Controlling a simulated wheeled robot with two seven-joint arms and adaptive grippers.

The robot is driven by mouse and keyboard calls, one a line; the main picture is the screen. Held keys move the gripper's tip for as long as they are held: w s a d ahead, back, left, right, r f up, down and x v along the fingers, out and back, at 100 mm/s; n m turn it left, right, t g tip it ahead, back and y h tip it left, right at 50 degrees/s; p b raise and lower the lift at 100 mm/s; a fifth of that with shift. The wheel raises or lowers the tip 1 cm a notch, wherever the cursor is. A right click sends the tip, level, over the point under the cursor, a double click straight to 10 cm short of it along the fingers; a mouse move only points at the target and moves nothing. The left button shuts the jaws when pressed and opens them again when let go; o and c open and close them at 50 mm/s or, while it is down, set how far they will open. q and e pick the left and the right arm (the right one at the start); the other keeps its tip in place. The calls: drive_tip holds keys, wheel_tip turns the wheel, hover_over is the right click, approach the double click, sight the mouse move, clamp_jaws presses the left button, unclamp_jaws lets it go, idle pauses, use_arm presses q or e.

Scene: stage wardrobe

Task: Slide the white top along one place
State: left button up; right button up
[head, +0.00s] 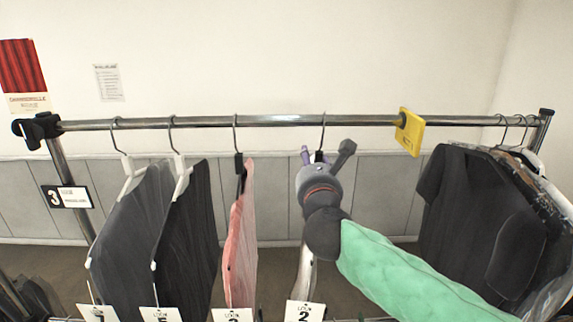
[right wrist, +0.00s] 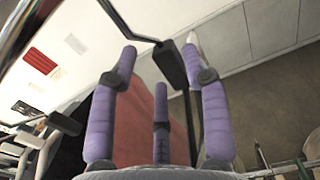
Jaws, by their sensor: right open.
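The white top (head: 305,275) hangs on the rail, mostly hidden behind my right gripper and forearm. A narrow pale strip of it shows above a tag marked 2. Its hanger hook (head: 323,134) is on the rail just above my right gripper (head: 323,157). In the right wrist view, my right gripper (right wrist: 160,62) is open, with purple fingers spread. A dark hanger neck (right wrist: 170,66) stands between or just beyond the fingertips; I cannot tell whether they touch it. My left gripper is not in view.
On the metal rail (head: 270,122), a pink garment (head: 240,235) hangs to the left, then two dark garments (head: 188,230). A yellow divider (head: 411,132) sits to the right, before a packed group with a black shirt (head: 445,200). The rail between hook and divider is clear.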

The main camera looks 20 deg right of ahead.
drive_tip(key=a, duration=0.2)
drive_tip(key=w+a, duration=0.1)
drive_tip(key=a, duration=0.1)
drive_tip(key=shift+a, duration=0.1)
idle(0.3)
drive_tip(key=d+b+v, duration=0.1)
drive_tip(key=b+v, duration=0.3)
drive_tip(key=v, duration=0.9)
drive_tip(key=shift+s, duration=0.15)
idle(0.7)
idle(0.4)
